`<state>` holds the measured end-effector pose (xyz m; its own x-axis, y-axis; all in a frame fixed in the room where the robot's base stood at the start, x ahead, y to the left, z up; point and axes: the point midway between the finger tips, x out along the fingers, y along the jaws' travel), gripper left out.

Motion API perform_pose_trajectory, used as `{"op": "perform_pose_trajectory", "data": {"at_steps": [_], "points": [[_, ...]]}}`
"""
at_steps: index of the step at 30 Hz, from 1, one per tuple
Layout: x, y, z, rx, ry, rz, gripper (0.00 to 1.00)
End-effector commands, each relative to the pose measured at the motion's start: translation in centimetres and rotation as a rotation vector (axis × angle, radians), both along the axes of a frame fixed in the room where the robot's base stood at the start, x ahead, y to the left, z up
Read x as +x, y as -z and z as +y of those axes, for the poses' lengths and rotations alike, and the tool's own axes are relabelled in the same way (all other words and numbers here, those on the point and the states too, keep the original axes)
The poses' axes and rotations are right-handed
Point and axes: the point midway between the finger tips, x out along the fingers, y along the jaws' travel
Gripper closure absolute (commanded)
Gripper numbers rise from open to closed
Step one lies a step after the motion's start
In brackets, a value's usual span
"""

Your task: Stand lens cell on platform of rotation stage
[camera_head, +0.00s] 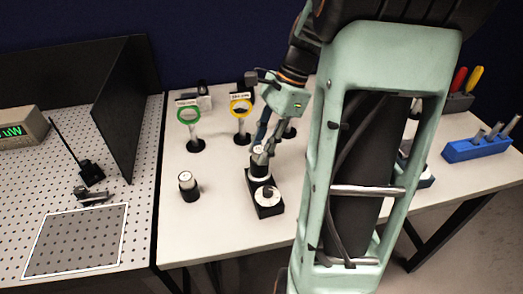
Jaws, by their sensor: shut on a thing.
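The rotation stage (268,211) is a black block on the white table, with a pale round knob on its front part and a pale round platform at its back. My gripper (261,156) points down right over the platform and is shut on a small pale round piece, which appears to be the lens cell (257,149). The fingers and the small size hide much of the cell. I cannot tell whether it touches the platform or hangs just above it.
A short black cylinder with a pale top (188,186) stands left of the stage. Green (188,113) and yellow (241,107) ringed mounts stand behind. A blue holder (478,148) is at the right. My arm hides the table's middle right. The table front is clear.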

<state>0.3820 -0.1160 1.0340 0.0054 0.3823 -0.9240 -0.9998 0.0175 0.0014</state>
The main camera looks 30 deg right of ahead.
Motion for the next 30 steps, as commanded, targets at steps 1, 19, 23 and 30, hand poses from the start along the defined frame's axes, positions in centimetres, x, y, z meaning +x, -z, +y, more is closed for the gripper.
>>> {"op": "perform_pose_trajectory", "data": {"at_steps": [1,19,23,30], "points": [[0.0,-0.1,0.0,0.000,0.000,0.000,1.00],[0.0,0.2,0.0,0.000,0.000,0.000,0.57],[0.0,-0.6,-0.2,-0.001,0.000,-0.001,0.57],[0.0,-4.8,-2.0,-0.003,0.001,-0.003,0.57]]}}
